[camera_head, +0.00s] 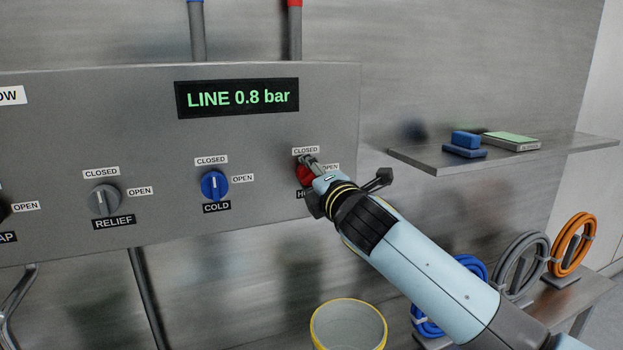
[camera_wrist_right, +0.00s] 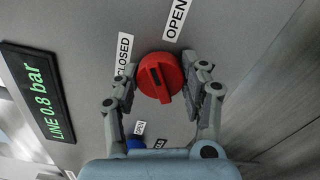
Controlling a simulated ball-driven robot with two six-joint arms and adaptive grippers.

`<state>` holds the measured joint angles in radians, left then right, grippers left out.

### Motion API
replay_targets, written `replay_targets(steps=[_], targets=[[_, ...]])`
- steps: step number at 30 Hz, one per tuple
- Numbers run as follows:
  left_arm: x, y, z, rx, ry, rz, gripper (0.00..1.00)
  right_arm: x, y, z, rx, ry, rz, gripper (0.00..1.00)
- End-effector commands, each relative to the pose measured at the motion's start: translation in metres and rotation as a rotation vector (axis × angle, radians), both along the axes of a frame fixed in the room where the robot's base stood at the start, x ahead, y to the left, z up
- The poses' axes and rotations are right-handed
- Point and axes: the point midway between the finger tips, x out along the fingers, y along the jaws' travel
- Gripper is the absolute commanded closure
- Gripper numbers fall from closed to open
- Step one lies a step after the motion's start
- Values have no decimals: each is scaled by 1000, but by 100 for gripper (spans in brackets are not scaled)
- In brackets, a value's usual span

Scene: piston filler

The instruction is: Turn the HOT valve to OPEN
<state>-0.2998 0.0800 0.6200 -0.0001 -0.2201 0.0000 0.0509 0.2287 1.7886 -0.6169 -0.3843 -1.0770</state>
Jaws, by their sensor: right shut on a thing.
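The red HOT valve knob (camera_head: 303,175) is on the grey panel at right, with a CLOSED label above it and an OPEN label to its right. My right gripper (camera_head: 312,164) is on the knob and partly hides it and the HOT label below. In the right wrist view, the red knob (camera_wrist_right: 160,77) sits between the two fingers of my right gripper (camera_wrist_right: 162,88), which is shut on it. Its raised ridge runs nearly up and down there, with a dark mark on it; the exact pointer setting is hard to tell. My left gripper is not in view.
The blue COLD knob (camera_head: 214,186) and grey RELIEF knob (camera_head: 104,200) are to the left. A display (camera_head: 237,97) reads LINE 0.8 bar. A yellow-rimmed bucket (camera_head: 348,325) stands below. A shelf (camera_head: 410,160) and coiled hoses (camera_head: 572,244) are at right.

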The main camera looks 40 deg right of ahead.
Motion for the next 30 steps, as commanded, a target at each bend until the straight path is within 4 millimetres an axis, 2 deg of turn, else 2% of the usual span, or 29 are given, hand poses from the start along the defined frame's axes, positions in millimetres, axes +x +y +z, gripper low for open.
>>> replay_targets(steps=[15, 30], targets=[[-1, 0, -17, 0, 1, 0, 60, 0, -1, -2, 421, -101, -1, 88], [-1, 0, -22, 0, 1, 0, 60, 0, -1, -1, 579, -138, -1, 88]])
